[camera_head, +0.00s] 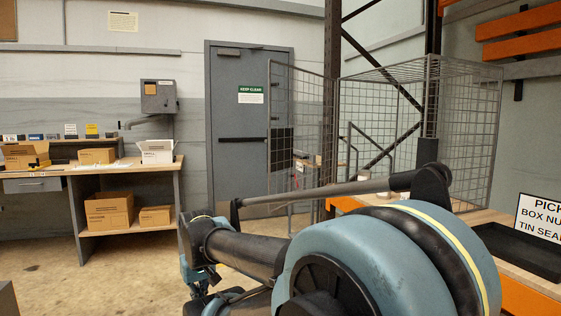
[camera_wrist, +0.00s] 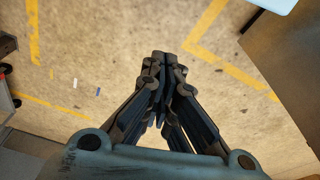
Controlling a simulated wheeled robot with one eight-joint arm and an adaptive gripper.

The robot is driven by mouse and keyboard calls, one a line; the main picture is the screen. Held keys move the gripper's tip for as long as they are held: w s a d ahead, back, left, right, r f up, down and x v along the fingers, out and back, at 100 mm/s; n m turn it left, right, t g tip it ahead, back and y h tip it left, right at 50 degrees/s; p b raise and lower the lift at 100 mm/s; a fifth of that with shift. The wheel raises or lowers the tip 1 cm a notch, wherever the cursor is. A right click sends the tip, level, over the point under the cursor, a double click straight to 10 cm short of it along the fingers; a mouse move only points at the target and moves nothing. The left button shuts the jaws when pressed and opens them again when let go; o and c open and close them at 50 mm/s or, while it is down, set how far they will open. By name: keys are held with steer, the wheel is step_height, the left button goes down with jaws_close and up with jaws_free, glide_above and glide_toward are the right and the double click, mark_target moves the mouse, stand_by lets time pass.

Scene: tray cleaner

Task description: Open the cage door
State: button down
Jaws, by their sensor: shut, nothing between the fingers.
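The wire-mesh cage (camera_head: 470,120) stands at the right in the head view, behind my arm. A mesh panel (camera_head: 282,115), apparently its door, stands at an angle out to the left of the cage frame, with a dark plate on its lower part. Boxes show through the mesh behind it. My arm hides the lower part of the cage. My gripper (camera_wrist: 160,62) is shut and empty in the wrist view, over bare floor, touching nothing that I can see. The cage door does not clearly show in the wrist view.
A grey wall door (camera_head: 235,110) stands behind the mesh panel. A workbench with cardboard boxes (camera_head: 108,212) stands at the left.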

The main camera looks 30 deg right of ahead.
steer(key=w+d+r+m+t+y, duration=0.1)
steer(key=w+d+r+m, duration=0.45)
steer(key=r, duration=0.25)
steer(key=w+d+r+m+y, duration=0.1)
steer(key=w+d+r+m, duration=0.45)
steer(key=r, duration=0.35)
steer(key=w+d+r+m+t+y, duration=0.1)
steer(key=w+d+r+m, duration=0.35)
steer(key=r+m, duration=0.3)
steer(key=s+d+r+m+t, duration=0.1)
steer(key=d+r+m, duration=0.45)
steer(key=d, duration=0.45)
steer(key=s+d+r+m+t, duration=0.15)
steer(key=d+r+m, duration=0.35)
steer(key=d, duration=0.6)
steer(key=s+d+r+m+t, duration=0.1)
steer(key=d+r+m+t, duration=0.15)
steer(key=d+r, duration=0.55)
glide_toward(279, 163)
steer(key=shift+m+g, duration=0.25)
steer(key=shift+g, duration=0.15)
steer(key=x, duration=0.5)
steer(key=shift+f, duration=0.3)
steer(key=shift+w+a, duration=0.2)
steer(key=shift+w, duration=0.45)
